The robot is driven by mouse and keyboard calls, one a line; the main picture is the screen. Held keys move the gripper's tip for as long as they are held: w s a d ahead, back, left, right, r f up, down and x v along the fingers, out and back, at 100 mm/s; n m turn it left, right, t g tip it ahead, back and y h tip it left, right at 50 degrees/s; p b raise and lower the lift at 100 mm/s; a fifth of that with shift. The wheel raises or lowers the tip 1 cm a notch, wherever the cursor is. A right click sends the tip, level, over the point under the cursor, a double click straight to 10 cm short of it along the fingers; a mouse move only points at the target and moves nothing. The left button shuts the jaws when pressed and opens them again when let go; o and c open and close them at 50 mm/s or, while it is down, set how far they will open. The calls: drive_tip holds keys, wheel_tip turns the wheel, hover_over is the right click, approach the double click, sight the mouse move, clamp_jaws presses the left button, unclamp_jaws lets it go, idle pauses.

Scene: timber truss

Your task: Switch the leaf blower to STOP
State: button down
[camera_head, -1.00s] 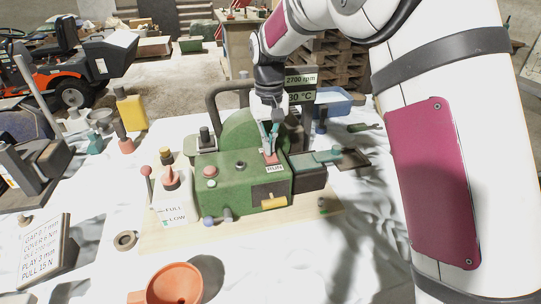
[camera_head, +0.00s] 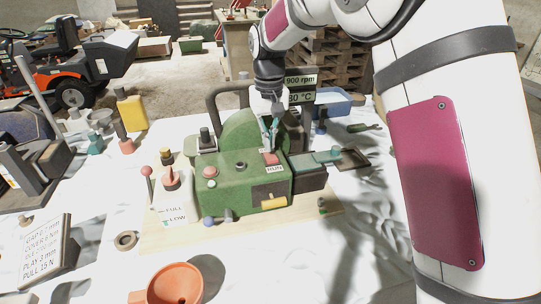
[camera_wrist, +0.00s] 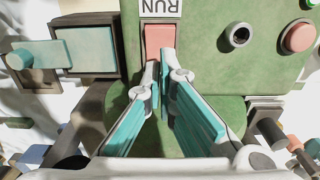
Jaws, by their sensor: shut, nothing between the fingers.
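The leaf blower (camera_head: 232,178) is a green machine on a pale wooden board. Its red switch (camera_head: 271,158) is on top, beside a label reading RUN (camera_head: 274,168); both also show in the wrist view, the switch (camera_wrist: 160,40) and the label (camera_wrist: 161,8). No STOP label shows. My gripper (camera_head: 272,146) is shut and empty, with its teal fingertips at the end of the switch away from RUN. In the wrist view the fingertips (camera_wrist: 160,66) overlap that end; I cannot tell whether they touch it. A display (camera_head: 301,80) behind reads 900 rpm.
An orange funnel (camera_head: 174,284) and a white sign (camera_head: 42,248) stand in front. Clear white cloth lies at front right.

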sight(271, 154)
drive_tip(key=shift+r+p, duration=0.3)
drive_tip(key=shift+r, duration=2.1)
drive_tip(key=s+d+r+m+t, duration=0.1)
drive_tip(key=s+d+r, duration=0.4)
drive_tip(key=s, duration=0.3)
drive_tip(key=s+d+r+t, duration=0.2)
drive_tip(key=s+d+r, duration=0.3)
drive_tip(key=s+r, duration=0.15)
drive_tip(key=s+d+f+t, duration=0.1)
drive_tip(key=s+d+f, duration=0.1)
drive_tip(key=s, duration=0.7)
drive_tip(key=s+d+f+m+t, duration=0.1)
drive_tip(key=s+d, duration=0.3)
drive_tip(key=s, duration=0.5)
drive_tip(key=shift+s+f, duration=0.4)
drive_tip(key=shift+f, duration=0.2)
